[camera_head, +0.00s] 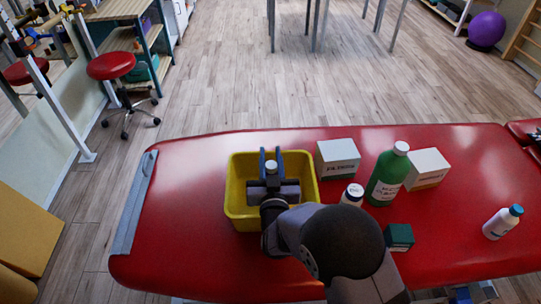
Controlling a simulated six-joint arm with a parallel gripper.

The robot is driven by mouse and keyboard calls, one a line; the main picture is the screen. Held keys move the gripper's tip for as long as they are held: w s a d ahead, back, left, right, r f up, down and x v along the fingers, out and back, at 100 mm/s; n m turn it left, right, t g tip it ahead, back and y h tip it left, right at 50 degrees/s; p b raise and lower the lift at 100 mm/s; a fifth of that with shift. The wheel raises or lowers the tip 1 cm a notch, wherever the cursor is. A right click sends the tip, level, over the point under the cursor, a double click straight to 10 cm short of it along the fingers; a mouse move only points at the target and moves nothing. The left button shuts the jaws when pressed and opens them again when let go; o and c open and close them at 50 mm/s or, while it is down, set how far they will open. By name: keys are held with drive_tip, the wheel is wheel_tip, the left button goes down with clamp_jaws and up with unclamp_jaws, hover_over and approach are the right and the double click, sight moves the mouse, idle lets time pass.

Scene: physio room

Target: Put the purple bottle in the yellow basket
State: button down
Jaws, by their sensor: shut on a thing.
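The yellow basket (236,212) stands on the left part of the red treatment table. My gripper (271,165) is over the basket, within its outline in the picture, and shut on a bottle. Only this bottle's pale cap (271,168) shows between the two fingers. Its body is hidden by my gripper, so I cannot tell its colour or whether it touches the basket floor. No plainly purple bottle shows elsewhere on the table.
Right of the basket are a white box (338,160), a small white-capped bottle (352,195), a green bottle (388,175), another white box (427,169) and a dark green box (399,237).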

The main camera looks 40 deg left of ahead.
drive_tip(key=shift+f, duration=0.1)
drive_tip(key=c, duration=1.5)
unclamp_jaws()
drive_tip(key=shift+o, duration=0.2)
drive_tip(key=b+v, duration=0.2)
drive_tip(key=v, duration=1)
drive_tip(key=shift+r, duration=0.2)
